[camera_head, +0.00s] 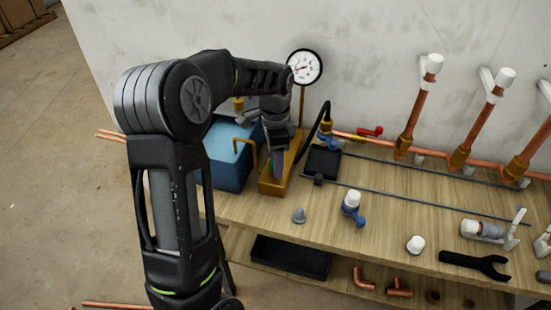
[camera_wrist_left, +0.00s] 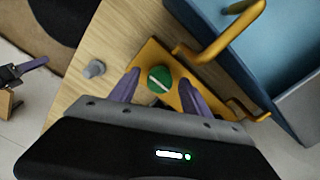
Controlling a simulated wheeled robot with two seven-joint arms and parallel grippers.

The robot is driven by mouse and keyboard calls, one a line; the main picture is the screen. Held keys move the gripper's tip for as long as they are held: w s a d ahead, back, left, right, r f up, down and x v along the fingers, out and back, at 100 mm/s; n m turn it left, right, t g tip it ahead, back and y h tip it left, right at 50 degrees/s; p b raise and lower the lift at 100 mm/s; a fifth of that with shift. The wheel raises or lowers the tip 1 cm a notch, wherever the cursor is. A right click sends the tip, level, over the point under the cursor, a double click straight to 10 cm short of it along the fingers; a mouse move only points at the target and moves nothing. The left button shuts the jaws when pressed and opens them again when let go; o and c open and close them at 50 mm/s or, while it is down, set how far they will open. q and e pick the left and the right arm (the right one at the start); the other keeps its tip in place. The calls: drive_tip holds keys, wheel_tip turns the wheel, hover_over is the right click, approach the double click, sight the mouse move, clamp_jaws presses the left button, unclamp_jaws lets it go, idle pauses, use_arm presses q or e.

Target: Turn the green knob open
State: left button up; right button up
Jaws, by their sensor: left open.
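The green knob (camera_wrist_left: 160,79) is round with a pale line across its top and sits on a yellow base (camera_wrist_left: 150,52). In the head view, the yellow base (camera_head: 272,187) stands beside the blue box, and the knob is mostly hidden behind my gripper. My left gripper (camera_wrist_left: 158,84) has its purple fingers apart, one on each side of the knob. I cannot tell whether they touch it. In the head view, my left gripper (camera_head: 278,165) points down over the base. A purple-fingered piece at the left of the wrist view looks like my right gripper (camera_wrist_left: 34,66); its opening is unclear.
A blue box (camera_head: 228,160) with a yellow handle stands close by on the left. A pressure gauge (camera_head: 305,67) and a black hose (camera_head: 315,128) stand behind. A grey cap (camera_head: 299,215) and a blue-handled valve (camera_head: 352,203) lie in front on the wooden bench.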

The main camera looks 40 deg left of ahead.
use_arm(q)
drive_tip(key=shift+r, duration=0.1)
wheel_tip(320, 180, up, 8)
drive_tip(key=shift+w+a+f+b, duration=0.1)
drive_tip(key=shift+f+b, duration=0.1)
drive_tip(key=shift+b, duration=0.15)
idle(0.4)
